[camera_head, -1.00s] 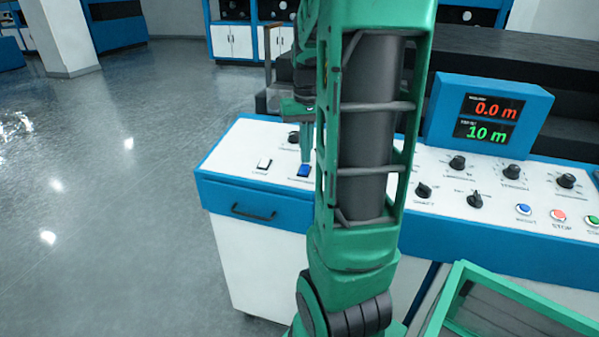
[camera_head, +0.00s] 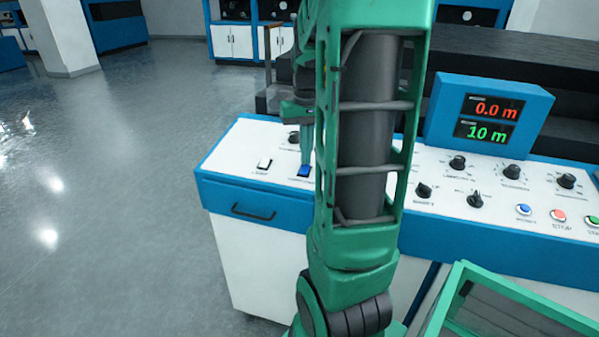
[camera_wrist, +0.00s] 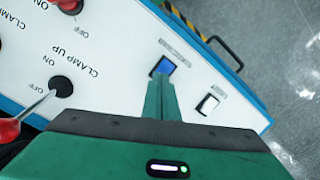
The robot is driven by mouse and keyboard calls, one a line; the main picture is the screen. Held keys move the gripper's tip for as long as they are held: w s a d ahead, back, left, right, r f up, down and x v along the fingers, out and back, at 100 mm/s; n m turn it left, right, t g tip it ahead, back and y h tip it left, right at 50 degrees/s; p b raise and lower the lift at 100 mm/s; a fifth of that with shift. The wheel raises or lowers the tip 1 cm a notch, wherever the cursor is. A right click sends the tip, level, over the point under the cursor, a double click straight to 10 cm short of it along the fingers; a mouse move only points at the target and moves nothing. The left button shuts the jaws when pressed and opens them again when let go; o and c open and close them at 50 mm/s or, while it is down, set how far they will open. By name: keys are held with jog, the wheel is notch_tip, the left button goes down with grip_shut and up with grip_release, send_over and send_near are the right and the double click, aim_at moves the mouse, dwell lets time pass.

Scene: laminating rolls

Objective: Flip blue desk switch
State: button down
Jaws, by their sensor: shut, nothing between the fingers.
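The blue desk switch (camera_head: 304,171) is a small blue rocker on the white top of the control desk (camera_head: 235,150), near its left end. It also shows in the wrist view (camera_wrist: 165,66), just past my fingertips. My gripper (camera_head: 306,158) is shut and empty, pointing down at the switch. In the wrist view the closed fingers (camera_wrist: 161,80) reach the near edge of the blue switch and hide part of it. I cannot tell whether they touch it. A white rocker switch (camera_head: 263,163) sits to the left of the blue one.
Black knobs (camera_head: 457,162), round buttons (camera_head: 524,209) and a display box (camera_head: 490,112) are on the desk to the right. The floor at left is clear.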

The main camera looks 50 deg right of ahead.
aim_at(305, 168)
jog(key=shift+f, duration=0.45)
jog(key=shift+r, duration=0.1)
notch_tip(305, 168, up, 7)
dwell(1.0)
dwell(0.5)
jog(key=s+a+f, duration=0.4)
jog(key=s+a, duration=0.2)
jog(key=a, duration=0.2)
jog(key=s+a+f+n, duration=0.1)
jog(key=s+a+f, duration=0.3)
jog(key=s+a, duration=0.3)
jog(key=shift+s+a, duration=0.25)
jog(key=shift+a, duration=0.9)
